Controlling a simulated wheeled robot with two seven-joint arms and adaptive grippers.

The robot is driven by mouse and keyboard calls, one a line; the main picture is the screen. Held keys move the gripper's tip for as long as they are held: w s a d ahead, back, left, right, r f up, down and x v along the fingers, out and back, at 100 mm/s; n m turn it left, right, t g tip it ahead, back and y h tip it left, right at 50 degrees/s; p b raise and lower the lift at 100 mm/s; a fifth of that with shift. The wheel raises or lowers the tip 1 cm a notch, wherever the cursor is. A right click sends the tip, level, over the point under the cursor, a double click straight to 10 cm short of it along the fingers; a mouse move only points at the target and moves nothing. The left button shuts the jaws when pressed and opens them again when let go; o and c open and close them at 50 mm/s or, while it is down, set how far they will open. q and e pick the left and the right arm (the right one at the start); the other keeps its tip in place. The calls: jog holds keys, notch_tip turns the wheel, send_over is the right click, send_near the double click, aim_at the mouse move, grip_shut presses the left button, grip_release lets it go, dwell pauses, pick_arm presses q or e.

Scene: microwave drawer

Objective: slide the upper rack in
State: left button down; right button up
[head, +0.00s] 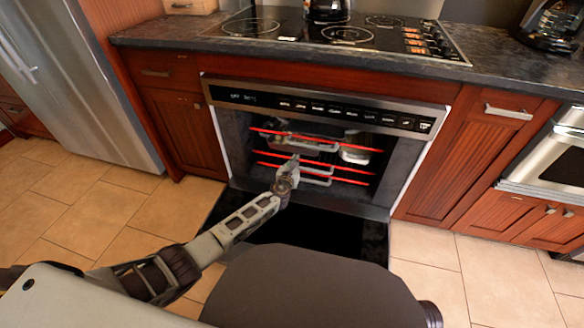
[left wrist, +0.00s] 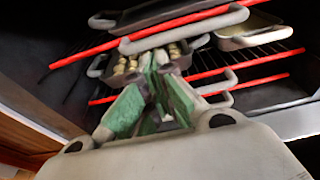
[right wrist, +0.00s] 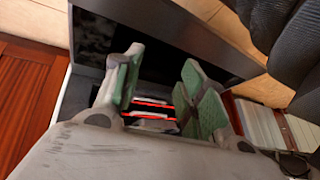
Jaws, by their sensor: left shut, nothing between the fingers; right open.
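The oven (head: 232,135) stands open with its door lowered. The upper rack (head: 268,132) has a red front bar and a grey handle; it also shows across the top of the left wrist view (left wrist: 100,48). Two more red bars lie below it. My left gripper (head: 294,161) is shut and empty in front of the racks. In the left wrist view its tips (left wrist: 160,58) are just below the upper handle; I cannot tell whether they touch anything. My right gripper (right wrist: 162,62) is open and empty, with red bars seen between its fingers. It is out of the head view.
The lowered oven door (head: 375,243) lies in front of the opening. A pan with round items (left wrist: 128,66) and a pale dish (head: 355,154) are inside the oven. The cooktop (head: 300,25) is above, with cabinets on both sides.

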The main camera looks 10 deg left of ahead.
pick_arm(q)
jog(key=shift+s+r+p, duration=0.25)
jog(key=shift+s+p, duration=0.35)
jog(key=shift+s, duration=0.7)
jog(key=shift+s+r+p, duration=0.25)
jog(key=shift+s+p, duration=0.3)
jog(key=shift+s, duration=0.75)
pick_arm(e)
jog(key=shift+g+h, duration=0.5)
jog(key=shift+w+d+v, duration=0.1)
jog(key=shift+w+v, duration=0.1)
jog(key=shift+v, duration=0.7)
jog(key=shift+w+d+v, duration=0.1)
jog(key=shift+w+v, duration=0.1)
jog(key=shift+v, duration=0.7)
jog(key=shift+w+v, duration=0.2)
jog(key=shift+v, duration=0.7)
jog(key=shift+r, duration=0.2)
